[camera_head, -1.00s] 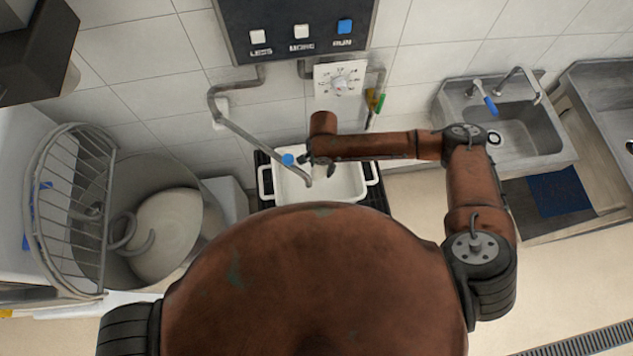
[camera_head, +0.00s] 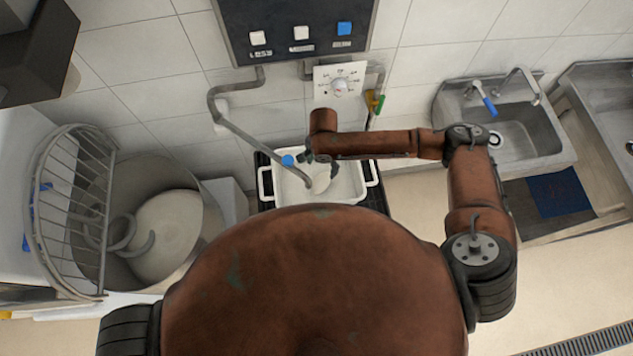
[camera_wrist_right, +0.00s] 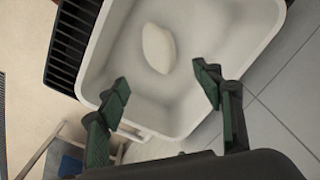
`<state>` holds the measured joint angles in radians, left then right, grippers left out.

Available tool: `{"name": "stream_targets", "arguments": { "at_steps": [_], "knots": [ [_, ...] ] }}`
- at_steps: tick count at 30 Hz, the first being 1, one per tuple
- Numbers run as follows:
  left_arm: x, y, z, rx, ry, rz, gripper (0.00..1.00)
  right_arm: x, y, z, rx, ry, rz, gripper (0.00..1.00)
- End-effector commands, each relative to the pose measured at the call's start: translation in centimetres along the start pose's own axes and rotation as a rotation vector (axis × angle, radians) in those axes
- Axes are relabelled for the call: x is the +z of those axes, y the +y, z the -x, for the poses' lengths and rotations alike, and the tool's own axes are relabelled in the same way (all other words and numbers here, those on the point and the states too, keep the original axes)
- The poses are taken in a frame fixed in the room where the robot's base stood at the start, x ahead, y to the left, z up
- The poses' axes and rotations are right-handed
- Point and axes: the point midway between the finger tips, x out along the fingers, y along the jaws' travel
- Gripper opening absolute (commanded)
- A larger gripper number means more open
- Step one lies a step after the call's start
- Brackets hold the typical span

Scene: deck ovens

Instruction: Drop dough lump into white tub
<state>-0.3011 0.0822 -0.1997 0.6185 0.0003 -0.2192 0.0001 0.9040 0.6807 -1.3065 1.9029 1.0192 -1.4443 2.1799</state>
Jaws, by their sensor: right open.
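The white tub (camera_head: 347,186) stands below the wall dial, in front of me. The pale dough lump (camera_wrist_right: 158,48) lies inside the tub, on its floor, in the right wrist view. In the head view the lump (camera_head: 321,183) shows only in part beside the tap pipe. My right gripper (camera_head: 322,170) hangs over the tub; in the right wrist view its two fingers (camera_wrist_right: 163,90) are spread wide and empty, apart from the dough. My left gripper is not in view.
A bent pipe with a blue handle (camera_head: 288,160) reaches over the tub. A large mixer bowl (camera_head: 190,225) with a wire guard (camera_head: 72,215) stands at left. A sink (camera_head: 515,130) is at right. The dark rack (camera_head: 378,200) lies under the tub.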

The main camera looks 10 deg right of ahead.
Motion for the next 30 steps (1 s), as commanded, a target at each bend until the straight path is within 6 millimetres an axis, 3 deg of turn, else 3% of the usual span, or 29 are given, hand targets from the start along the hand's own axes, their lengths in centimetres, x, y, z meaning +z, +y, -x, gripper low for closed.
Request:
{"name": "stream_targets", "arguments": {
  "at_steps": [9,15,30],
  "knots": [
    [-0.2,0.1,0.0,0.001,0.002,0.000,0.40,0.0,-0.1,6.7,-0.003,0.001,0.001,0.60],
    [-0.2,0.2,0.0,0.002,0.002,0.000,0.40,-0.1,-0.1,9.4,-0.003,0.002,0.000,0.60],
    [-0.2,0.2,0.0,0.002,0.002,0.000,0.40,0.0,0.0,10.1,-0.001,0.001,0.000,0.60]
  ]
}}
